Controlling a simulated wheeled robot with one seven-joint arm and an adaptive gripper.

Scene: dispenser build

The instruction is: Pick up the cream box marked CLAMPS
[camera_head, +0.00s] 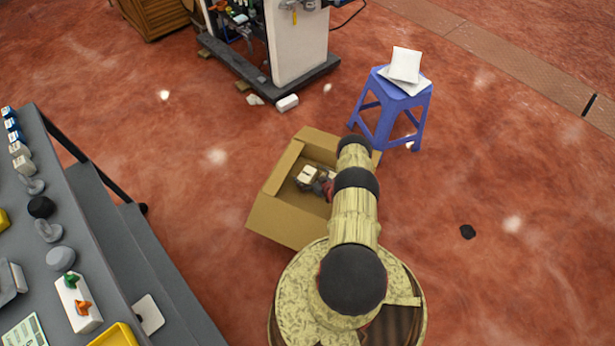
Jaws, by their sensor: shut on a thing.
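A small cream box (307,174) with a dark mark on top shows inside the open cardboard carton (275,217) on the floor. The mark is too small to read. My gripper (318,183) reaches down into the carton, with its tips at the cream box, and is shut on it. My arm hides part of the gripper and the right side of the carton. I cannot tell whether the box touches the carton floor.
A grey table (95,240) at left holds a row of small blue and cream boxes (22,164), knobs and yellow trays. A blue stool (384,108) with white packets stands behind the carton. A white machine (297,45) stands at the back. Floor at right is mostly clear.

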